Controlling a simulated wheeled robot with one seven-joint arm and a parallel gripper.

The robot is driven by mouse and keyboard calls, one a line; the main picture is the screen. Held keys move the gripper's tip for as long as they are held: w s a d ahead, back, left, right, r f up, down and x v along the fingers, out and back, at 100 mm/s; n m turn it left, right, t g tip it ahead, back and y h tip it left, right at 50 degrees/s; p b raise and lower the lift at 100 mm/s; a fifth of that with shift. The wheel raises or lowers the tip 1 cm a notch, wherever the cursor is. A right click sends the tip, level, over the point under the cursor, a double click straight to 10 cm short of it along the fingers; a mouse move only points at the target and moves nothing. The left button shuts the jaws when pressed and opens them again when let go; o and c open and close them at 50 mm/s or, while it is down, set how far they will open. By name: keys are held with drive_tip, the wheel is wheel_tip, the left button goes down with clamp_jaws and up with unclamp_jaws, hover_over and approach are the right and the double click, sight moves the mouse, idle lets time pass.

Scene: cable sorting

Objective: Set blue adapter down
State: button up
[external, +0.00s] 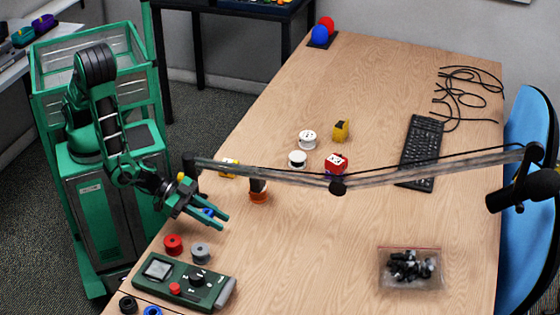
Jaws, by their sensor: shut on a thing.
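My gripper (221,219) is over the near left part of the wooden table, its fingers pointing right. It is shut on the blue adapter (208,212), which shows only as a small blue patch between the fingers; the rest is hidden. I cannot tell whether the adapter touches the table.
A red spool (173,244) and a grey spool (201,253) stand just below my gripper, near a green meter (180,283). An orange and black item (258,190) stands to the right. A microphone boom (275,173) crosses above the table.

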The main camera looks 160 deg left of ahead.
sight(218, 236)
drive_tip(key=shift+f, duration=1.95)
drive_tip(key=o, duration=1)
drive_tip(key=v, duration=0.7)
drive_tip(key=shift+s+d, duration=0.1)
drive_tip(key=shift+s+r, duration=0.1)
